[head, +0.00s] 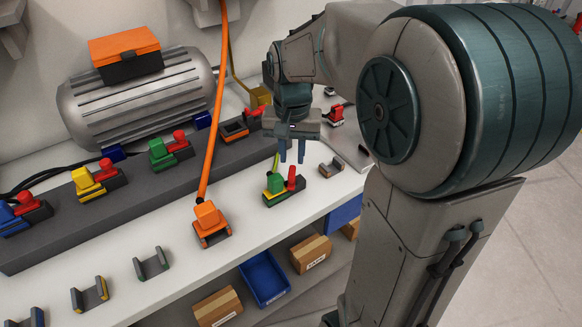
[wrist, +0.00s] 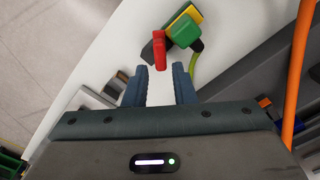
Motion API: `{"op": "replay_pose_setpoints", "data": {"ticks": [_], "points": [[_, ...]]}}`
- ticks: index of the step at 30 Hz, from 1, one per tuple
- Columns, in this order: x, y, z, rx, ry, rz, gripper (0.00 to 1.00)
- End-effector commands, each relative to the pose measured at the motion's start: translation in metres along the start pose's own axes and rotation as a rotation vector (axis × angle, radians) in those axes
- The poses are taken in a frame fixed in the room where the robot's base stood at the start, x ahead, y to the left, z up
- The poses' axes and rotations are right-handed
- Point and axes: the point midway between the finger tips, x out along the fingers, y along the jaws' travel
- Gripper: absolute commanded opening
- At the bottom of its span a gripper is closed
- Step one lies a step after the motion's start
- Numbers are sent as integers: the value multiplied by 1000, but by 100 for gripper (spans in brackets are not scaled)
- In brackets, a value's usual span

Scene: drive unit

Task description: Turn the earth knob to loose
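The earth connector is a green and yellow plug (head: 275,184) in a dark holder on the white bench, with a green-yellow cable. Its red knob (head: 291,179) stands up at the holder's right end. In the wrist view the red knob (wrist: 159,50) is ahead of the fingertips, roughly in line with the gap between them, and the green plug (wrist: 184,31) is to its right. My gripper (head: 292,158) points down above the knob, and in the wrist view my gripper (wrist: 159,72) is open with nothing between its fingers. I see no contact with the knob.
A dark strip (head: 130,203) behind carries blue, yellow and green plugs with red knobs. An orange plug (head: 208,217) and its cable stand left of the earth plug. Empty holders (head: 151,263) lie along the front. A finned motor (head: 140,100) stands behind; bins and boxes are below.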

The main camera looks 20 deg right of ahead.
Motion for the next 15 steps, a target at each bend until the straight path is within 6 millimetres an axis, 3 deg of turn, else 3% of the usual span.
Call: {"op": "replay_pose_setpoints", "data": {"ticks": [6,15], "points": [[36,0,0,0,-3,1,24],[49,0,0,0,0,0,24]]}}
